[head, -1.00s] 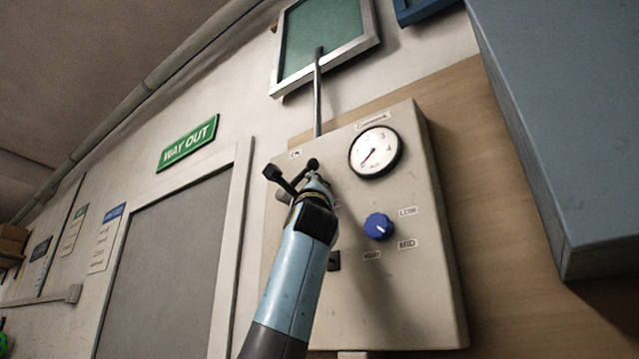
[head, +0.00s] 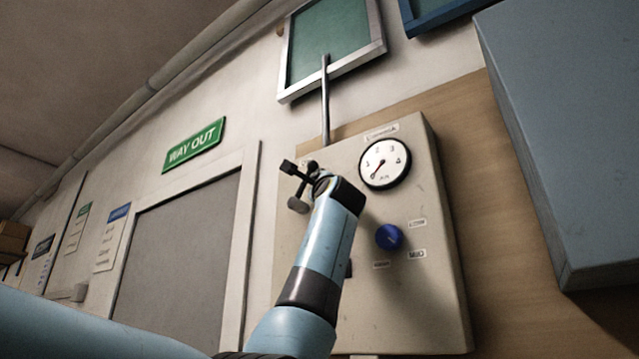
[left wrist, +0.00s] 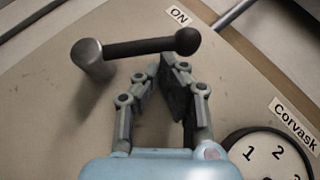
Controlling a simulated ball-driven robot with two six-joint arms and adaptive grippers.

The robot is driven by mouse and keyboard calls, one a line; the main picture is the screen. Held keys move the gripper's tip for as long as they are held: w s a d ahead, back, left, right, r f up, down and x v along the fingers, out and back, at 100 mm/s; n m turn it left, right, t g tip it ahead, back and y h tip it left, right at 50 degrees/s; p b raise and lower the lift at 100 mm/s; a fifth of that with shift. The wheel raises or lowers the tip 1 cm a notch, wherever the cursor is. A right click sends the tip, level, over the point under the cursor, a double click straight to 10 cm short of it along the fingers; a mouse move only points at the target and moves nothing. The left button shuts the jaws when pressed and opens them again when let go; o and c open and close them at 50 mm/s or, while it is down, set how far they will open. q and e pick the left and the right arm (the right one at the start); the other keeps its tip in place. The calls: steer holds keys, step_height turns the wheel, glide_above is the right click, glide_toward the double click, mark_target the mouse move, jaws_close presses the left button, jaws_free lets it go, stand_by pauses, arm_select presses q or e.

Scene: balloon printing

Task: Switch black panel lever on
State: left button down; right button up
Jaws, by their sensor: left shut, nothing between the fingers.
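The lever (left wrist: 145,47) is a black rod with a black ball end on a grey round pivot, mounted on the beige panel box (head: 430,290). In the left wrist view it slants from the pivot at left to the ball near the "ON" label (left wrist: 180,15). In the head view, the pivot (head: 298,205) shows beside my wrist, which hides part of the lever. My left gripper (left wrist: 168,62) is shut and empty, its fingertips just below the ball. I cannot tell whether they touch it. My right gripper is not in view.
The panel carries a round gauge (head: 385,163) and a blue knob (head: 389,237) to the right of my arm. A metal pipe (head: 326,110) rises from its top. A grey box (head: 560,130) juts out at right. A grey door (head: 180,265) and "WAY OUT" sign (head: 194,145) are at left.

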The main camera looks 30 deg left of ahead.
mark_target(309, 176)
arm_select(q)
steer(key=shift+s+a+r+p, duration=0.1)
steer(key=shift+a+r+p, duration=0.4)
steer(key=shift+r, duration=0.1)
steer(key=shift+a+r+p, duration=0.35)
steer(key=shift+r+p, duration=0.15)
steer(key=shift+r, duration=0.1)
steer(key=shift+a+r, duration=0.25)
steer(key=shift+a, duration=0.05)
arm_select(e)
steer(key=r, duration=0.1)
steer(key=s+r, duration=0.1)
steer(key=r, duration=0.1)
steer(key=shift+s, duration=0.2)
arm_select(q)
steer(key=shift+a+p, duration=0.15)
steer(key=shift+p, duration=0.2)
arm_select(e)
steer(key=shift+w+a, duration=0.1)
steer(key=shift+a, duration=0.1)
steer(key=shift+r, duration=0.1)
